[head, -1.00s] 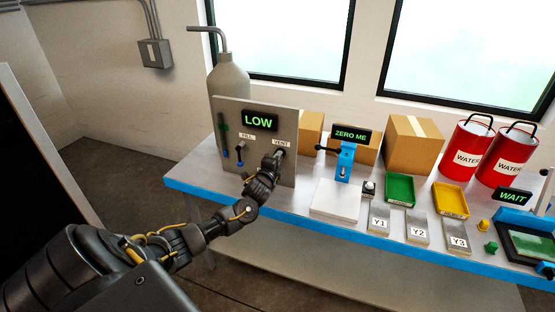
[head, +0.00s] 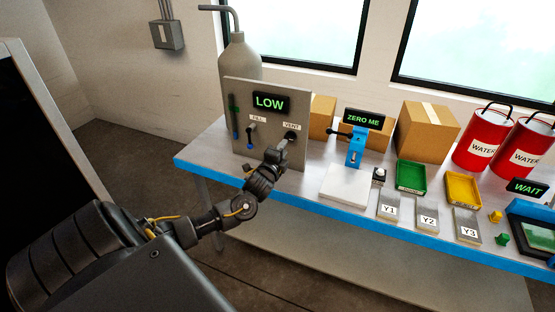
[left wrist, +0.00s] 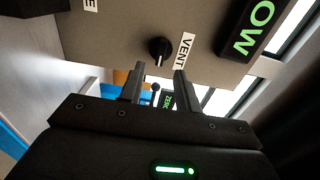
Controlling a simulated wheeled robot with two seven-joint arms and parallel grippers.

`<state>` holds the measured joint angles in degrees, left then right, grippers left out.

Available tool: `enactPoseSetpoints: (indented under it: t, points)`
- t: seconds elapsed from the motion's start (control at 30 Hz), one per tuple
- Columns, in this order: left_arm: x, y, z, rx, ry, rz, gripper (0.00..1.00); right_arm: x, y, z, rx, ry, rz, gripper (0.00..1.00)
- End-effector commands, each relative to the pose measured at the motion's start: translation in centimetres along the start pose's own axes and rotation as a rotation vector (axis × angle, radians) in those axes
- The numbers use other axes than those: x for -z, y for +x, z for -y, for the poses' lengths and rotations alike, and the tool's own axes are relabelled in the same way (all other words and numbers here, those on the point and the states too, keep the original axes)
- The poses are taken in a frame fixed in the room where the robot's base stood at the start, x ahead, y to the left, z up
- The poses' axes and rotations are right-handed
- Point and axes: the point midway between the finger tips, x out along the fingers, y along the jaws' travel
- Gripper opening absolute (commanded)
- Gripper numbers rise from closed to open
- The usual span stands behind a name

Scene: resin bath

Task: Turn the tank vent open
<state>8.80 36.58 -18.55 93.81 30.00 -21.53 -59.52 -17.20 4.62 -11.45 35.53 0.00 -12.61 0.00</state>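The tank's grey panel (head: 232,108) stands at the left end of the bench and shows a green LOW display (head: 269,102). The black vent knob (head: 291,137) sits under the VENT label. In the left wrist view the vent knob (left wrist: 160,50) is ahead of the fingers, with a gap between. My left gripper (head: 280,149) is just in front of and below the knob. In the left wrist view the left gripper (left wrist: 158,85) has its two fingers apart with nothing between them. My right gripper is not in view.
The FILL lever (head: 251,134) is left of the vent knob. Right of the panel stand a blue ZERO ME stand (head: 355,150), a white plate (head: 345,186), a green tray (head: 411,177) and a yellow tray (head: 462,188). Cardboard boxes (head: 428,130) stand behind.

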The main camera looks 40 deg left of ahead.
Motion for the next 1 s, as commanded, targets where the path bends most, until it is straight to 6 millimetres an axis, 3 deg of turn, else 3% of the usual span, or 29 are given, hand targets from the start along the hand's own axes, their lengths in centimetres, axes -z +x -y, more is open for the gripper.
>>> enactPoseSetpoints:
  t: [0.1, 0.33, 1.0]
  points:
    - [0.0, -2.4, -0.3, 0.0, -0.001, -0.001, 0.33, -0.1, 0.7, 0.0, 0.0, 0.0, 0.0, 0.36]
    - [-0.1, -4.9, -0.1, -0.001, 0.001, 0.0, 0.33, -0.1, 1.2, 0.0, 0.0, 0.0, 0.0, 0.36]
    - [0.0, -5.2, -0.3, -0.005, -0.001, 0.001, 0.33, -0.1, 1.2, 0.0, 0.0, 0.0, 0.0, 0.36]
